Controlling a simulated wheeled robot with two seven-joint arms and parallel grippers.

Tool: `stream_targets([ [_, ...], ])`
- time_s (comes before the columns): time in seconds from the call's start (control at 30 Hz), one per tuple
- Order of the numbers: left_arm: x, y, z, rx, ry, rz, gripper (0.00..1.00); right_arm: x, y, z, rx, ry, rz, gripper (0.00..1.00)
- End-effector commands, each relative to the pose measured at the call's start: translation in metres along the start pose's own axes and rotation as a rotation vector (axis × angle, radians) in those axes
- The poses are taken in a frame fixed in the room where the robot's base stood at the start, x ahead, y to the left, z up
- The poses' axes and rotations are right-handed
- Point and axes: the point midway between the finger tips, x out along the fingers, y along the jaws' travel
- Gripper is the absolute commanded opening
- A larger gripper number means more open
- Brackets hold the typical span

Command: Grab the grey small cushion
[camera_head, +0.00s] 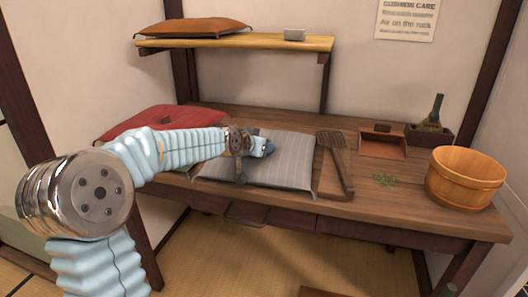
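A grey striped cushion (290,162) lies flat on the wooden table, near the middle of its front edge. My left arm comes in from the left, and its gripper (248,148) is over the cushion's left part. The arm and gripper hide some of the cushion's left and back edges. I cannot tell whether the fingers touch the cloth, or whether they are open or shut. My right gripper is not in view.
A red cushion (150,120) lies behind my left arm. A brown cushion (200,27) and a small grey block (294,34) are on the shelf (240,42). Right of the grey cushion are a slatted wooden beater (335,155), a dustpan (382,143) and a wooden tub (463,180).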

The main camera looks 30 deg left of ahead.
Motion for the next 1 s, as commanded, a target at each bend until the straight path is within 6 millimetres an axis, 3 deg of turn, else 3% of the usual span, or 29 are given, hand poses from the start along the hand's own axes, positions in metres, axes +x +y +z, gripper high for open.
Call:
stream_targets([
  [0.13, -0.0002, 0.0000, 0.0003, 0.000, 0.000, 0.000, 0.41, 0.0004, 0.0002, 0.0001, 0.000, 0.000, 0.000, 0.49],
  [0.4, -0.0004, 0.0000, 0.0003, 0.000, 0.000, 0.000, 0.00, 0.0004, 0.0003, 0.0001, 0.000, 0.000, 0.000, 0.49],
  [1.0, -0.0019, 0.0003, -0.0029, 0.001, 0.003, 0.000, 0.00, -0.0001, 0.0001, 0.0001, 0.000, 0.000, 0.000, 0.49],
])
